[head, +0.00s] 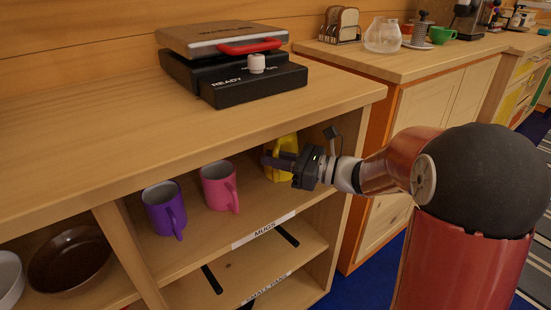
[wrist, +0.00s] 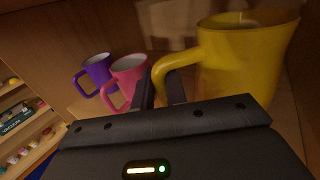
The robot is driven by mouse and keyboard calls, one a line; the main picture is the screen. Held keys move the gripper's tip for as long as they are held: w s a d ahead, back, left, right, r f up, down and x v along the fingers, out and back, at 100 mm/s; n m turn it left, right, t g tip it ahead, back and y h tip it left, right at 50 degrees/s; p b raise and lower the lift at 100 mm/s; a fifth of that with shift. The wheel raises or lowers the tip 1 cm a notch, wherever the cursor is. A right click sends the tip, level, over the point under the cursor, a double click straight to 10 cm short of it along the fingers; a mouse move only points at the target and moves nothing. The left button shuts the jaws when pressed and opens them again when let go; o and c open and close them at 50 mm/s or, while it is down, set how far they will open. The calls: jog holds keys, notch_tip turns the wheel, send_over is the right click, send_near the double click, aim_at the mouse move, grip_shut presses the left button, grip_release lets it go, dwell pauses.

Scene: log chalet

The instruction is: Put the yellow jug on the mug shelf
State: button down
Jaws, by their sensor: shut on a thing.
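The yellow jug (head: 283,158) is inside the cabinet on the shelf labelled "MUGS" (head: 225,240), at its right end. My gripper (head: 280,162) reaches in from the right and is shut on the jug. In the wrist view the yellow jug (wrist: 240,60) is upright, with its handle (wrist: 172,70) at my gripper's fingers (wrist: 160,88). Part of the jug is hidden behind my gripper in the head view. I cannot tell whether its base touches the shelf.
A pink mug (head: 219,187) and a purple mug (head: 163,210) stand left of the jug on the same shelf. The counter above (head: 120,130) is close over my gripper, and the cabinet's right side wall (head: 338,225) is near my arm. A lower shelf reads "SMALL PANS".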

jog(key=c, duration=1.4)
grip_release()
jog(key=shift+f, duration=0.1)
